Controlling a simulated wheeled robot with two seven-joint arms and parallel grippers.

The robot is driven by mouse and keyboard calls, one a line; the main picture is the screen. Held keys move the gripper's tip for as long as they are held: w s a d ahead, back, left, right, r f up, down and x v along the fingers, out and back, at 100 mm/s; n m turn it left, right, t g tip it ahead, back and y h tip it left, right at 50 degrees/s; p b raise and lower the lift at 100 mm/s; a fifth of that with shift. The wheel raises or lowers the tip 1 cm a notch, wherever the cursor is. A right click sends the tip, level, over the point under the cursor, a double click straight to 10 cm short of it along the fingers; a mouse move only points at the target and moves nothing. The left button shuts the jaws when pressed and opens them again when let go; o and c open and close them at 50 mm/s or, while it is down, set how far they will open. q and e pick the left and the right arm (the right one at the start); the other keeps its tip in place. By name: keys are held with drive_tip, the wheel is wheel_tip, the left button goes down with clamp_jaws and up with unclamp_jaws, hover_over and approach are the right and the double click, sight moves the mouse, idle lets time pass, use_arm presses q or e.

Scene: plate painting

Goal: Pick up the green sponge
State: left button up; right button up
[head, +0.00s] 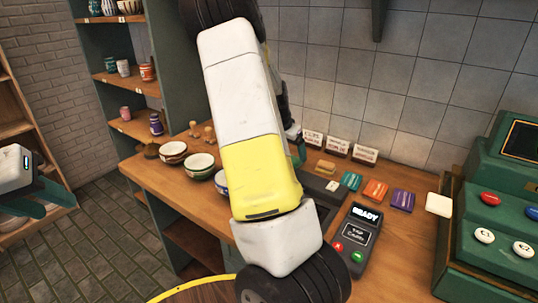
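I cannot make out a clear green sponge. A small flat teal-green piece (351,181) with a pale label lies on the wooden counter, right of my large arm; I cannot tell if it is the sponge. My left gripper (38,197) shows at the left edge, a white body with dark green fingers, well away from the counter. Its finger gap is unclear. A large white and yellow arm of mine crosses the middle and hides part of the counter.
Orange (375,190) and purple (402,199) pieces lie beside the teal one, near a card terminal (355,240) and a white block (438,204). A green cash register (495,230) stands right. Stacked bowls (200,162) stand left of my arm. Shelves of pots stand behind.

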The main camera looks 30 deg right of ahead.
drive_tip(key=x, duration=0.4)
drive_tip(key=shift+w+f, duration=0.2)
drive_tip(key=shift+c, duration=0.5)
drive_tip(key=c, duration=1.3)
drive_tip(key=shift+r, duration=5.05)
